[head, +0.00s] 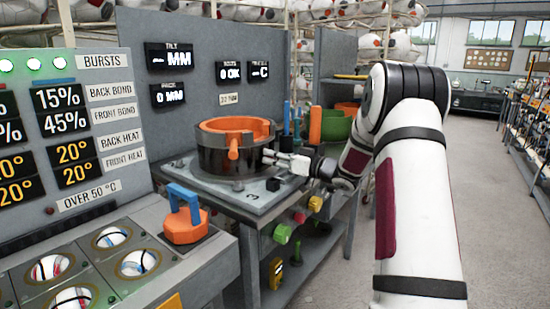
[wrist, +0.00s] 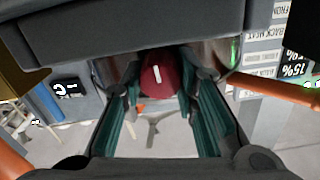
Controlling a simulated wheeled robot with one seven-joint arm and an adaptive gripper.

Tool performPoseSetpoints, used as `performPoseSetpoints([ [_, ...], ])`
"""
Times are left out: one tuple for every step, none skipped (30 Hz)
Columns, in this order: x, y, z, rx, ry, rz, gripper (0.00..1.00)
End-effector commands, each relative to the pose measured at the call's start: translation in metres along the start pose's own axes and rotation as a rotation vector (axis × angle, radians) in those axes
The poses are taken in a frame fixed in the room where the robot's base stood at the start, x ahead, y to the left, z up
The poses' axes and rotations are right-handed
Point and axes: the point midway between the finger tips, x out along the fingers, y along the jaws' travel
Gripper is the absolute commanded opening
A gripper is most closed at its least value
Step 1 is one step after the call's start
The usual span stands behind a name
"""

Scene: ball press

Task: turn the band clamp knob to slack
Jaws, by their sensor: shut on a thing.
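The band clamp knob (wrist: 158,78) is dark red with a white line on its face. The line runs nearly upright in the wrist view. My gripper (wrist: 155,95) has its teal-padded fingers on either side of the knob and is shut on it. In the head view my gripper (head: 274,157) reaches in from the right to the side of a dark round drum (head: 215,160) with an orange ring (head: 213,125) inside. The knob cannot be made out in the head view, where the gripper covers that spot.
The drum stands on a grey bench (head: 225,196). An orange block with a blue handle (head: 184,217) stands on the console at the front left. Orange and blue upright cylinders and a green bin (head: 336,127) are behind my gripper. The floor at right is clear.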

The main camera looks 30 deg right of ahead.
Motion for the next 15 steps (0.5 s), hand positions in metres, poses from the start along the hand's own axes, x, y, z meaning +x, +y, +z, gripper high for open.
performPoseSetpoints([
  [0.0002,-0.0003,0.0004,-0.023,0.000,0.000,0.00],
  [0.0002,-0.0004,0.0005,-0.039,0.000,0.000,0.00],
  [0.0001,-0.0004,0.0006,-0.064,-0.001,0.000,0.00],
  [0.0001,-0.0005,0.0007,-0.084,-0.001,0.000,0.00],
  [0.0001,-0.0005,0.0008,-0.105,-0.001,0.000,0.00],
  [0.0001,-0.0006,0.0008,-0.137,-0.001,0.000,0.00],
  [0.0001,-0.0006,0.0010,-0.162,-0.001,0.000,0.00],
  [0.0002,-0.0007,0.0010,-0.189,-0.001,0.000,0.00],
  [0.0002,-0.0008,0.0011,-0.225,-0.001,0.000,0.00],
  [0.0001,-0.0008,0.0012,-0.253,-0.001,0.000,0.00],
  [0.0001,-0.0007,0.0013,-0.281,-0.001,0.001,0.00],
  [0.0001,-0.0008,0.0014,-0.320,-0.001,0.001,0.00],
  [0.0002,-0.0009,0.0015,-0.348,-0.001,0.001,0.00],
  [0.0003,-0.0012,0.0015,-0.377,-0.001,0.001,0.00],
  [0.0005,-0.0014,0.0016,-0.416,-0.001,0.000,0.00],
])
